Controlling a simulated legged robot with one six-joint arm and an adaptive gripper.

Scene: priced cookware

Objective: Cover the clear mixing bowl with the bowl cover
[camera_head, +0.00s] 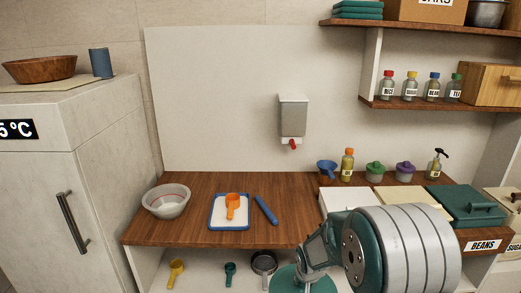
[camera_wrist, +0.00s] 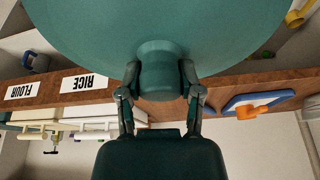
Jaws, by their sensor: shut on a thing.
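The clear mixing bowl (camera_head: 166,201) stands open and upright at the left end of the wooden counter, with a red line around it. The bowl cover is a teal disc with a round knob; it fills the top of the wrist view (camera_wrist: 100,30) and shows partly at the bottom of the head view (camera_head: 290,283). My gripper (camera_wrist: 160,80) is shut on the cover's knob, with one finger on each side. In the head view the cover is low in front of the counter, to the right of the bowl and apart from it.
A blue-rimmed tray (camera_head: 212,222) with an orange scoop (camera_head: 233,205) lies right of the bowl, beside a blue stick-like tool (camera_head: 266,210). Bottles and small pots line the counter's back right. A soap-type dispenser (camera_head: 293,117) hangs on the wall. Scoops sit on the shelf below.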

